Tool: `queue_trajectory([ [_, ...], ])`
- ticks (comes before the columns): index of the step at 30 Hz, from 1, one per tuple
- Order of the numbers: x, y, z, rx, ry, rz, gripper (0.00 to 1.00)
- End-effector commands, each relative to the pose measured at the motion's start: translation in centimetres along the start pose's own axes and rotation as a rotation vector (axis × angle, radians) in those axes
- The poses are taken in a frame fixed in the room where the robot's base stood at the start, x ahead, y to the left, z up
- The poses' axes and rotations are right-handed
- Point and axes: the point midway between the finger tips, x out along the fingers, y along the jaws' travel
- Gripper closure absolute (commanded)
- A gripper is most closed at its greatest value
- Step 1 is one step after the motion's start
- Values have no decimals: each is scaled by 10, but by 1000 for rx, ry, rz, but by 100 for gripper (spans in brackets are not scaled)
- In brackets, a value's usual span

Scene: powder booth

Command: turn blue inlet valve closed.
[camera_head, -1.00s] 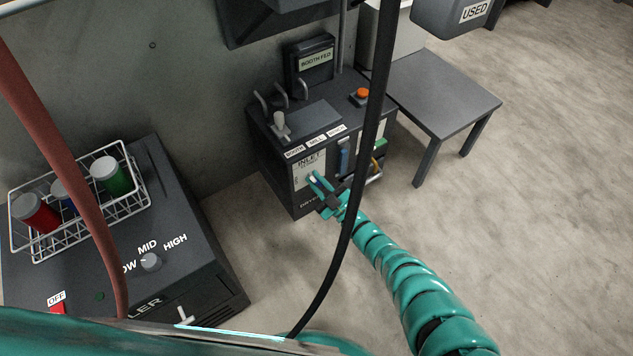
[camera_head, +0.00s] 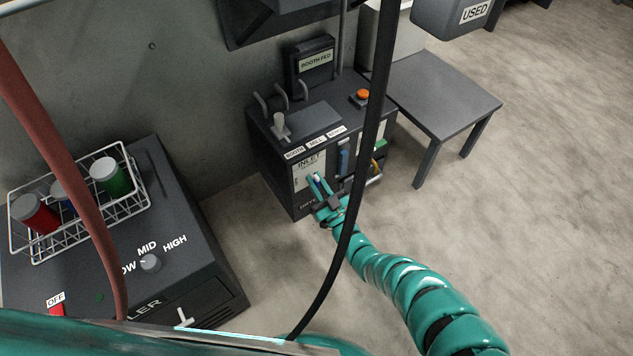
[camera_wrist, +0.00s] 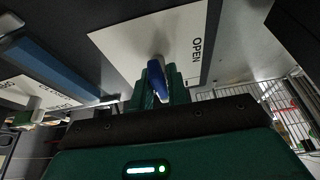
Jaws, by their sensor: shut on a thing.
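The blue inlet valve handle (camera_wrist: 157,80) shows in the wrist view in front of a white plate (camera_wrist: 125,50) marked OPEN. My gripper (camera_wrist: 160,88) is shut on the blue handle, with its green fingers on either side of it. In the head view my gripper (camera_head: 317,184) is at the INLET plate (camera_head: 304,172) on the front of the dark dryer cabinet (camera_head: 282,165). The handle is mostly hidden by the fingers there.
A blue bar (camera_head: 343,158) and a yellow part (camera_head: 377,166) are right of the inlet plate. A black hose (camera_head: 368,140) hangs across the head view. A grey table (camera_head: 440,95) stands right of the cabinet. Open floor lies in front.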

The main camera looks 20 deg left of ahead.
Motion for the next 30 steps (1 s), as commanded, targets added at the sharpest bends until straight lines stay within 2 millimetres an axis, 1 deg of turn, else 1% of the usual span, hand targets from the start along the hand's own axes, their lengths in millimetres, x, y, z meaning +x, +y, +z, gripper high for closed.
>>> queue_trajectory([
  [10, 0, 0, 0, 3, 1, 1, 100],
  [11, 0, 0, 0, 3, 1, 1, 82],
  [13, 0, 0, 0, 2, 1, 1, 68],
  [23, -2, 0, 0, 2, 0, 2, 67],
  [26, -9, 0, 0, 3, -2, 3, 67],
  [30, -31, -1, -2, 2, -3, 3, 67],
])
